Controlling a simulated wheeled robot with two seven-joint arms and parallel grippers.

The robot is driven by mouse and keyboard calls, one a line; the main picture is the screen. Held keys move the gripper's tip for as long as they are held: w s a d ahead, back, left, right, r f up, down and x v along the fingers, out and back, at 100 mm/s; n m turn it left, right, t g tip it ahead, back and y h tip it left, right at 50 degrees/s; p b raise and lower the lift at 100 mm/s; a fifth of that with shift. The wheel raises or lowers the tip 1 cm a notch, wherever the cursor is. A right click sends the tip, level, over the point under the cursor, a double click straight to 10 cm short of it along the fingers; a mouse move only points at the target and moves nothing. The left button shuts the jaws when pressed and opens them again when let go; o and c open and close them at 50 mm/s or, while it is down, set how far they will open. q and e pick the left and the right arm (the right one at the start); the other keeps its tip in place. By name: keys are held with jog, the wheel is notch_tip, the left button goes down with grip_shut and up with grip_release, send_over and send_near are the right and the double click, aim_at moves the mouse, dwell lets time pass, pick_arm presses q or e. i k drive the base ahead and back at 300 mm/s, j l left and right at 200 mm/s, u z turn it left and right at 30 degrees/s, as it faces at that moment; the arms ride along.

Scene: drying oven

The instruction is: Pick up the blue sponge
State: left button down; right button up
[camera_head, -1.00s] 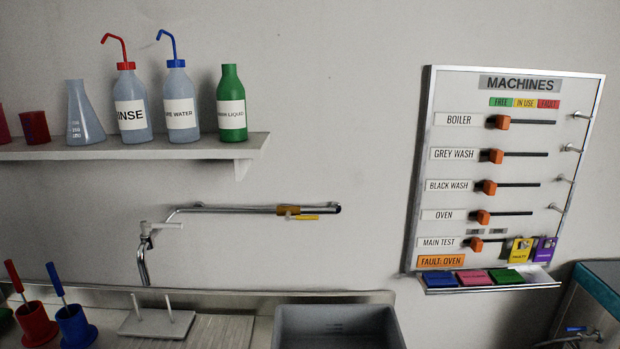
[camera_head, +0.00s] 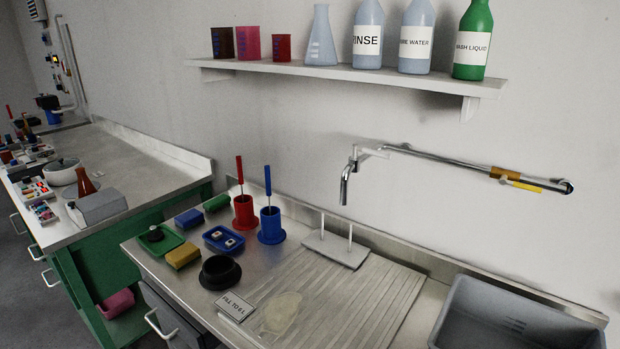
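The blue sponge (camera_head: 188,219) is a small blue block on the left part of the steel sink counter, toward the back. A yellow sponge-like block (camera_head: 183,255) lies in front of it, and a green block (camera_head: 217,203) lies behind it to the right. A blue tray (camera_head: 224,239) with small pale pieces sits to its right. Nothing covers the blue sponge. Neither of my grippers shows in the head view.
A green dish (camera_head: 160,240), a black round bowl (camera_head: 220,272), a red holder (camera_head: 244,212) and a blue holder (camera_head: 271,226) with upright handles stand nearby. A grey sink basin (camera_head: 510,318) is at right. The ribbed draining board (camera_head: 345,300) is mostly clear.

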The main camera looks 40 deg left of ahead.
aim_at(187, 220)
jog(key=u, duration=1.95)
jog(key=i+z, duration=0.2)
jog(key=z, duration=0.3)
jog(key=i+j+z, duration=0.1)
jog(key=z, duration=0.35)
jog(key=i+j+z, duration=0.2)
jog(key=z, duration=0.3)
jog(key=u, duration=0.95)
jog(key=i+j, duration=0.15)
jog(key=j, duration=0.25)
jog(key=i+j, duration=0.15)
jog(key=j, duration=0.25)
jog(key=i+j, duration=0.15)
jog(key=j, duration=0.25)
jog(key=j+z, duration=0.4)
jog(key=i+j+z, duration=0.1)
jog(key=z, duration=0.3)
jog(key=j+z, duration=0.45)
jog(key=k+l, duration=0.05)
jog(key=l, duration=0.05)
